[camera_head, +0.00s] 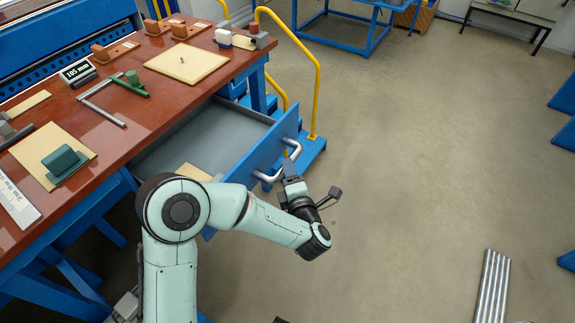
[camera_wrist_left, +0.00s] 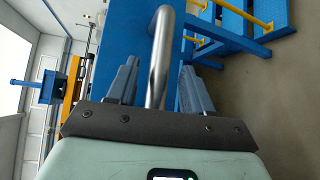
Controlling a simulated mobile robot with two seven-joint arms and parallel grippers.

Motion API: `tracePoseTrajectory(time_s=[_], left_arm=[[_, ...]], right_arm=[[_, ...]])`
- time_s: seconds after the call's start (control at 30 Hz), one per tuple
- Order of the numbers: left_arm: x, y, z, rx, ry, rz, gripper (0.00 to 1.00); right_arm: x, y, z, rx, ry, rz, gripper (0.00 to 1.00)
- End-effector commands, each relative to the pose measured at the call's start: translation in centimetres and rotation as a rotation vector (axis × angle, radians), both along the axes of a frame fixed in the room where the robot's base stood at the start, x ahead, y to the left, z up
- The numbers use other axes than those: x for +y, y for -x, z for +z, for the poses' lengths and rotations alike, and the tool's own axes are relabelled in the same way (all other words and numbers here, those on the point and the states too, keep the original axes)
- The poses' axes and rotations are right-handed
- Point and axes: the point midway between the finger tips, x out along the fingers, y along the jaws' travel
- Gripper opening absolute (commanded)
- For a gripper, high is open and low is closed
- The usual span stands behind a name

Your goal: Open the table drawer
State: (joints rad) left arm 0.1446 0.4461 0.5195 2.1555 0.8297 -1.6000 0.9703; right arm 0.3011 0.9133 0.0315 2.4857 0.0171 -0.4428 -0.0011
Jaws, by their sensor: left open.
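The table (camera_head: 120,135) has a red-brown top and a blue frame. Its drawer (camera_head: 200,142), grey inside with a blue front, stands pulled out, and a light board lies in it. The drawer front carries a bent silver handle (camera_head: 292,149), which also shows in the left wrist view (camera_wrist_left: 158,60). My left gripper (camera_head: 290,172) is at the handle. In the left wrist view the handle bar runs between the two open fingers (camera_wrist_left: 158,85), with gaps visible on either side. My right gripper is not in view.
Blue steps with a yellow rail (camera_head: 317,90) stand beyond the drawer. Metal bars (camera_head: 492,285) lie at right. The floor between is clear.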

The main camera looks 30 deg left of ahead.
Motion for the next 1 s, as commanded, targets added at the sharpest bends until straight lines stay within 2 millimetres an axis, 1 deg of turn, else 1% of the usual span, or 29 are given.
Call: tracePoseTrajectory(time_s=[0.03,0.2,0.4,0.6,1.0], left_arm=[[-1.0,1.0,0.2,-0.001,0.001,-0.007,0.51],[-3.4,3.9,0.8,-0.001,0.001,-0.007,0.51],[-5.4,6.4,1.2,0.0,0.001,-0.004,0.51],[-6.0,7.3,1.3,0.0,0.0,-0.001,0.51],[-6.0,7.3,1.4,0.0,0.0,0.0,0.51]], right_arm=[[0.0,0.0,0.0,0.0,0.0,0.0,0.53],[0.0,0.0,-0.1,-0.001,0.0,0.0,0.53],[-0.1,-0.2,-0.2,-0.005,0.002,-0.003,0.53],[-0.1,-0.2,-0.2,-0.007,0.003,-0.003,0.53],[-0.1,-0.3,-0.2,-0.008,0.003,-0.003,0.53]])
